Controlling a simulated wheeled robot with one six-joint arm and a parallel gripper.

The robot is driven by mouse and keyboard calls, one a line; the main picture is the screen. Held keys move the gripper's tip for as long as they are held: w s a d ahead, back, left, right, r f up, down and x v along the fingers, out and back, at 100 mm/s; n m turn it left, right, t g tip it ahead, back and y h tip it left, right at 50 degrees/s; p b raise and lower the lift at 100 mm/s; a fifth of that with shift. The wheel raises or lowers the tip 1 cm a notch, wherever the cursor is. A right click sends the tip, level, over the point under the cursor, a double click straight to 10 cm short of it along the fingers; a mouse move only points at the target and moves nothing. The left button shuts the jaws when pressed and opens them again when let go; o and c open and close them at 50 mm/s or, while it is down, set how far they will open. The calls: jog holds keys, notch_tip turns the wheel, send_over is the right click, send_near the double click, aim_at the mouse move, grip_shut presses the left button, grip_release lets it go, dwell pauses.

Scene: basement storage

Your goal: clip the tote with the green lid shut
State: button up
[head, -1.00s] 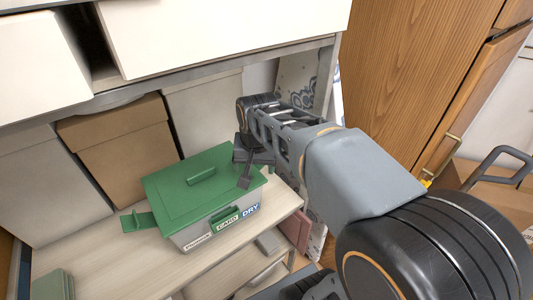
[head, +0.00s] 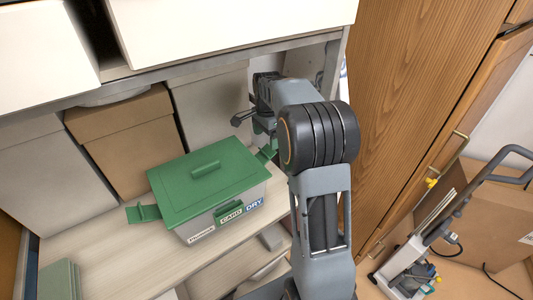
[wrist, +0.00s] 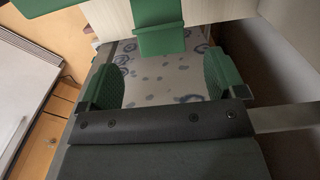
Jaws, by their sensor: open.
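The tote (head: 225,218) with the green lid (head: 205,180) stands on a pale shelf, its lid on. A green clip on the left side (head: 145,213) sticks outward, unfastened. The front clip (head: 228,212) lies against the front wall beside the labels. The right clip (head: 267,152) sticks out from the lid's far right edge. My gripper (head: 252,124) is open and empty, beyond the tote's right end near that clip. In the wrist view, a green clip (wrist: 160,35) shows ahead of and between my spread gripper fingers (wrist: 163,85), apart from them. My arm hides part of the shelf's right end.
A brown box (head: 125,140) and grey boxes stand behind the tote. White drawers (head: 220,30) hang close above. A wooden cabinet (head: 420,90) is at the right. A green item (head: 60,280) lies at the shelf's front left.

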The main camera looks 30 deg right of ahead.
aim_at(267, 152)
notch_tip(267, 152, down, 8)
jog(key=shift+r, duration=0.2)
dwell(0.3)
